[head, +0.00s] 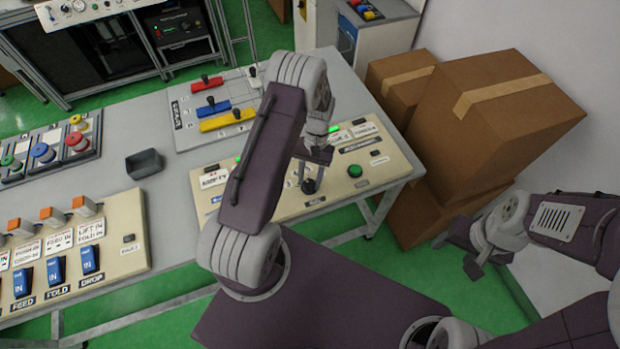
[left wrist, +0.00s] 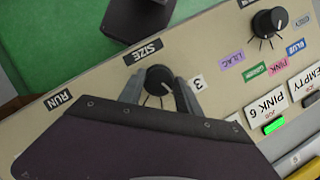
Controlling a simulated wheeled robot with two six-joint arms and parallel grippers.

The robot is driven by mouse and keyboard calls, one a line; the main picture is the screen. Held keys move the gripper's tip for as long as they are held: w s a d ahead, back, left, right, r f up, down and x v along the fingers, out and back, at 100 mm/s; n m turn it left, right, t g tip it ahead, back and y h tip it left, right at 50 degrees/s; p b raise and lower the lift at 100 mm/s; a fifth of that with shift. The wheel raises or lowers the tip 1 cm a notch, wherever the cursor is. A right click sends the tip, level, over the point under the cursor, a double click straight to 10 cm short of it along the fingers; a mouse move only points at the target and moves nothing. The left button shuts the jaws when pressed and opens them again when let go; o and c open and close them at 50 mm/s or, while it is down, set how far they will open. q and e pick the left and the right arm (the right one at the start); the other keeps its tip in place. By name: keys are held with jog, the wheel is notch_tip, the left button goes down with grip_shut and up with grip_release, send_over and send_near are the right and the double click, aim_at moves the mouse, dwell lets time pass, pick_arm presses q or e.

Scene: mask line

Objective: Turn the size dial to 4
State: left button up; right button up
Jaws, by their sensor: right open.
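The size dial (left wrist: 158,80) is a round black knob with a white pointer line, beside the black SIZE label (left wrist: 143,51). In the left wrist view its pointer slants toward the lower right, and a white 3 label shows to its right; other numbers are hidden. My left gripper (left wrist: 160,88) has one finger on each side of the dial, close against it. In the head view my left gripper (head: 312,168) points down at the beige panel (head: 275,203), and my arm hides part of the panel. My right gripper (head: 468,245) is open and empty, off the table's right side.
A second black dial (left wrist: 269,21) with colour labels sits on the same panel. A green button (head: 355,171) is right of my left gripper. Coloured sliders (head: 228,120) lie behind. Cardboard boxes (head: 510,110) stand at the right.

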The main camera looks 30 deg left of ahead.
pick_arm(q)
jog(key=shift+o, duration=1.1)
jog(key=b+v, duration=0.1)
jog(key=v, duration=0.8)
jog(key=shift+s, duration=0.1)
